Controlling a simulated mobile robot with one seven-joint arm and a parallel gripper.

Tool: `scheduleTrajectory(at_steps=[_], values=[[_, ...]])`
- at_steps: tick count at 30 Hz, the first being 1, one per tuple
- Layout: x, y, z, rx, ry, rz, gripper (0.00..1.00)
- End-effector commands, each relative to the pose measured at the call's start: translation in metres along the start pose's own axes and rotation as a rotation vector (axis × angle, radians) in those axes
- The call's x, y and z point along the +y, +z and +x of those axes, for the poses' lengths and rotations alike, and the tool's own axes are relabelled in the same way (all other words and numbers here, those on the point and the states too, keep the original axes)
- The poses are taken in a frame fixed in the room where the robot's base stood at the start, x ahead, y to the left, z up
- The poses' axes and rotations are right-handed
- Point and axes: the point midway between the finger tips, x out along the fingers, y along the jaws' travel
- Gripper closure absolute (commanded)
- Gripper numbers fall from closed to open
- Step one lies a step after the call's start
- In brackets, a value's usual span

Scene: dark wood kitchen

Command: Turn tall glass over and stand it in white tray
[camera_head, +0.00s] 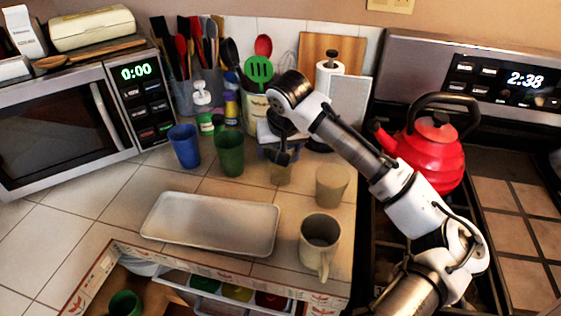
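The white tray (208,222) lies flat and empty on the tiled counter, left of centre. A small see-through brownish glass (280,174) stands behind the tray's right end; I cannot tell which way up it is. A blue tumbler (184,146) and a green tumbler (229,153) stand behind the tray, mouths up. I cannot tell for sure which of these is the tall glass. My gripper (283,157) points down just above the brownish glass. Its fingers are dark and small, so their opening and any contact with the glass are unclear.
A beige cup (332,186) and a grey mug (320,242) stand right of the tray. A paper towel roll (330,84) and utensil holders crowd the back. A red kettle (432,150) sits on the stove. An open drawer (193,289) lies below the counter edge.

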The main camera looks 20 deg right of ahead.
Motion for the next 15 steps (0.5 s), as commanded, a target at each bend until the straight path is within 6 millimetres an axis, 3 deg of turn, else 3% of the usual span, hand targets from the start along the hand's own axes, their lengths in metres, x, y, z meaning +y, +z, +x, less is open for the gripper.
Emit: scheduleTrajectory(at_steps=[1,11,15], values=[[0.0000,0.0000,-0.0001,0.000,0.000,0.000,0.32],[0.0000,-0.0001,-0.0004,0.000,0.000,0.000,0.74],[0.0000,-0.0004,-0.0009,0.001,0.000,0.000,0.74]])
